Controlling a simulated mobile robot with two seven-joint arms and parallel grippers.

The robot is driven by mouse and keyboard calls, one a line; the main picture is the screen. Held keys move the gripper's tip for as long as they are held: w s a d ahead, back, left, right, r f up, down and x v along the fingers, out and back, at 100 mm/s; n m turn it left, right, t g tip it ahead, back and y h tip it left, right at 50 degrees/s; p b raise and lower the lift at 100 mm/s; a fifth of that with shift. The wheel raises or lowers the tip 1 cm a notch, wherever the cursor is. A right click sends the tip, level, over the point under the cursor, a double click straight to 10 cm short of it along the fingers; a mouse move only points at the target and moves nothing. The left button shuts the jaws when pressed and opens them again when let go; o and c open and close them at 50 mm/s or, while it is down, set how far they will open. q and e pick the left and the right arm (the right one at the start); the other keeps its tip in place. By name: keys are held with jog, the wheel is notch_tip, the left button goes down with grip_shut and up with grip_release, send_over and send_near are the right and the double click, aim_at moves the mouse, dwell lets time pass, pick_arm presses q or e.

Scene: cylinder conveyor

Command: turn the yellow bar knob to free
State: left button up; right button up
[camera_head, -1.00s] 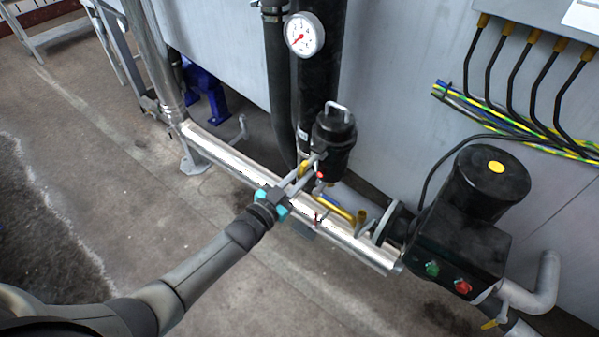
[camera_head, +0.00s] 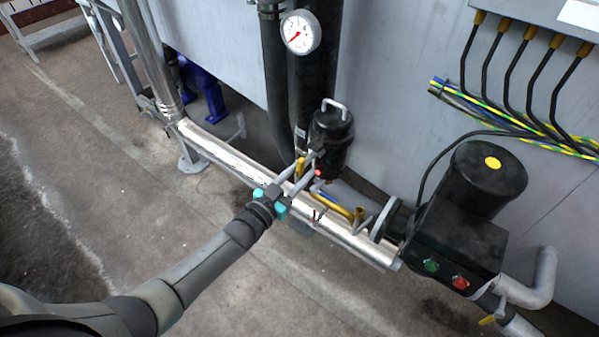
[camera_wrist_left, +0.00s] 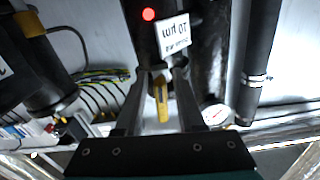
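The yellow bar knob (camera_wrist_left: 161,98) shows in the left wrist view between the two fingers of my left gripper (camera_wrist_left: 165,72), with its long side running along the fingers. The fingers stand apart with gaps beside the knob, and I see no clear grip on it. In the head view my left gripper (camera_head: 306,171) reaches to the foot of the black filter housing (camera_head: 332,135), and a small yellow part of the knob (camera_head: 299,167) shows beside the fingers, which hide the rest. My right gripper is in neither view.
A shiny horizontal pipe (camera_head: 225,160) runs under my left gripper. A yellow handle (camera_head: 338,209) lies just right of the fingers. A black motor (camera_head: 485,185) with green and red buttons stands at the right, and a pressure gauge (camera_head: 300,33) is above. Open floor lies at the front left.

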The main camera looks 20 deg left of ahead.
pick_arm(q)
jog(key=shift+o, duration=0.5)
jog(key=p+v, duration=0.2)
jog(key=v, duration=1.3)
jog(key=shift+s, duration=0.15)
